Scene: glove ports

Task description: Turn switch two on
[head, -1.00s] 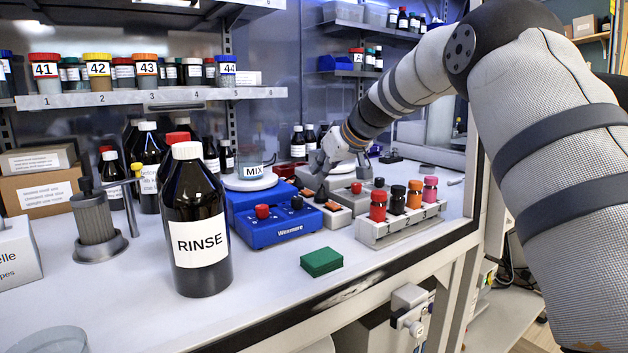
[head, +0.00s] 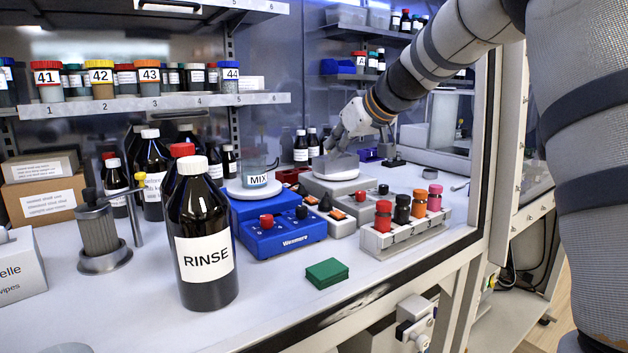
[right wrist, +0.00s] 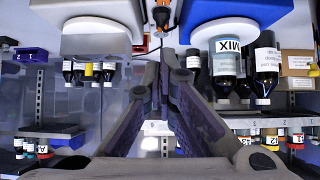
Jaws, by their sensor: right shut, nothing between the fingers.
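My right gripper (head: 330,148) is shut and empty. It is raised beside the grey-topped white device (head: 338,187), behind the row of switches. A pale switch box with an orange rocker (head: 337,215) stands right of the blue Wexmore stirrer (head: 280,238). My left gripper is not in view.
A RINSE bottle (head: 201,235) stands in front left. A MIX beaker (head: 258,176) sits on the blue stirrer. A rack of small capped vials (head: 405,232) stands right of the switches. A green block (head: 327,273) lies in front. The bench front is clear around it.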

